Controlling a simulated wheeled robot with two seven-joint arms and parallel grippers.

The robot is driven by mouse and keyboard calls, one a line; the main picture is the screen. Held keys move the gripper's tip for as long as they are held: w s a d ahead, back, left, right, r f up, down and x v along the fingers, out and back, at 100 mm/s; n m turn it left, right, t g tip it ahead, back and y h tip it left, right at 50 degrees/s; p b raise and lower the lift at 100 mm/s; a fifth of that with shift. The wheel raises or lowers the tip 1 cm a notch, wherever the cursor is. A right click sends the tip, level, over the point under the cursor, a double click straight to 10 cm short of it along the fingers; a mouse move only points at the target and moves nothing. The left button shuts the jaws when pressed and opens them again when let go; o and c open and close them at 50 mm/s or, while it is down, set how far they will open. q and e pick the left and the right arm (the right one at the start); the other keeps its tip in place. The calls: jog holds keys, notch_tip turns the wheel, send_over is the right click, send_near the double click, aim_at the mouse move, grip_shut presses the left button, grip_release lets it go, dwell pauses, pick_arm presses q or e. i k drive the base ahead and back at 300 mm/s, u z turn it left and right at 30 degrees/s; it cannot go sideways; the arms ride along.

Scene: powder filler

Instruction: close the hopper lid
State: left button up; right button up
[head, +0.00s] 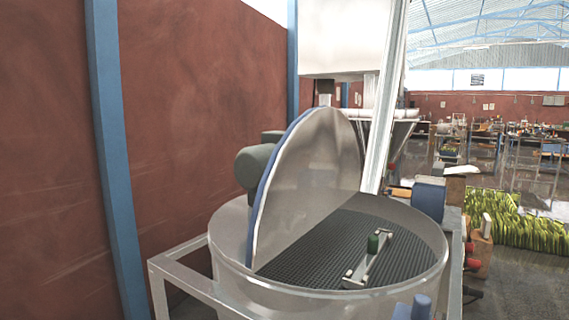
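The hopper (330,302) is a round grey metal drum with a dark grid (330,245) across its opening. Its half-disc lid (318,165), grey metal with a blue edge, stands open, close to upright, on the left side of the opening. A bar with a green knob (374,243) lies over the grid on the right. Neither of my grippers is in the head view.
A metal frame (185,262) surrounds the hopper. A red wall (200,120) with blue posts is behind on the left. A slanted white post (388,100) rises behind the hopper.

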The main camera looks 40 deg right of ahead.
aim_at(315, 166)
jog(key=i, duration=1.8)
jog(key=z, duration=1.65)
jog(key=i, duration=0.15)
jog(key=z, duration=0.6)
